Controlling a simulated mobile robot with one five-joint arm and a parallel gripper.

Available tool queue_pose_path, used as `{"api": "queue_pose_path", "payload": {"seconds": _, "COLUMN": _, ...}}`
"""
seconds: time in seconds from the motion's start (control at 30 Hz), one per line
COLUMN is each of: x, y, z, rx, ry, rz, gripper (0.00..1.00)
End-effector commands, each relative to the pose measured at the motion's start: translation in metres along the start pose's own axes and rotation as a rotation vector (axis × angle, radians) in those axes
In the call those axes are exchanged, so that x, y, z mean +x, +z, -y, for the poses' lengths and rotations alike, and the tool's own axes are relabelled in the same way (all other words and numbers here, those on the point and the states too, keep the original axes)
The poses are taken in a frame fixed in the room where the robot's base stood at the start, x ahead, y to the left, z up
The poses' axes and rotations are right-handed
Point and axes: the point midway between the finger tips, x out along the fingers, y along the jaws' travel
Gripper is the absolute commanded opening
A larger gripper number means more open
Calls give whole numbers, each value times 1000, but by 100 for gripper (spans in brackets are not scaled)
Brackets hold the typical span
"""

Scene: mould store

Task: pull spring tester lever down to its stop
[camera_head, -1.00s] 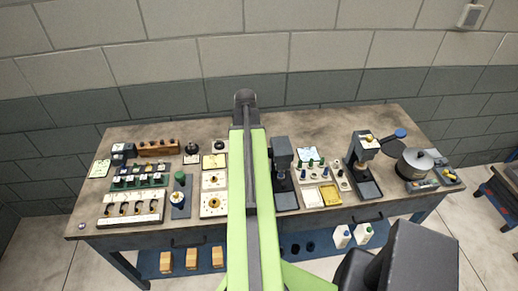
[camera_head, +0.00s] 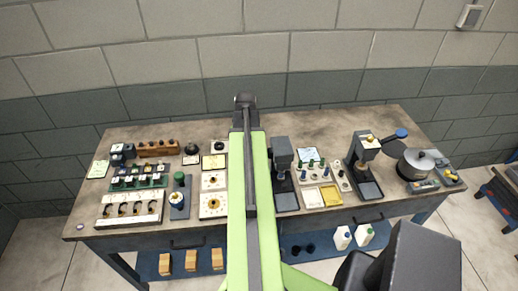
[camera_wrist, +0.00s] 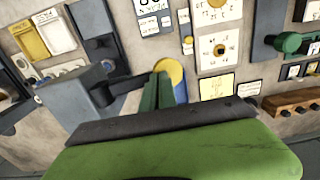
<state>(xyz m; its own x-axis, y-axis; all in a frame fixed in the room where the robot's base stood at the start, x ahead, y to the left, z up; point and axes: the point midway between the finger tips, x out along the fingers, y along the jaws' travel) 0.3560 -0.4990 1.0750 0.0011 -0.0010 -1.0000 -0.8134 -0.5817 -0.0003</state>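Two dark upright bench devices stand on the bench; I cannot tell for certain which is the spring tester. The middle one (camera_head: 281,155) is just right of my arm, which hides its left side. In the wrist view it is the grey block (camera_wrist: 75,95), with a grey lever (camera_wrist: 124,84) reaching right. A round yellow and blue pad (camera_wrist: 175,72) shows at the lever's far end. My gripper (camera_wrist: 158,78) has dark green fingers close together, in front of the pad and by the lever end. Contact is unclear. The gripper is hidden in the head view.
The other device (camera_head: 361,160) has a lever with a dark blue disc (camera_head: 401,133) on the right. A metal pot (camera_head: 416,163) stands beyond it. White panels, trays and a small green-topped post (camera_head: 179,190) crowd the left. The bench's back strip is mostly clear.

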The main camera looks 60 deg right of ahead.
Motion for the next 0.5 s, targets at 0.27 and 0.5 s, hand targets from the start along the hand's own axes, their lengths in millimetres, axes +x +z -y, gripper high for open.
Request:
{"api": "queue_pose_path", "payload": {"seconds": 0.27, "x": 1, "y": 1, "z": 0, "rx": 0, "ry": -1, "rz": 2, "gripper": 0}}
{"api": "queue_pose_path", "payload": {"seconds": 0.5, "x": -4, "y": 1, "z": 0, "rx": 0, "ry": -1, "rz": 3, "gripper": 0}}
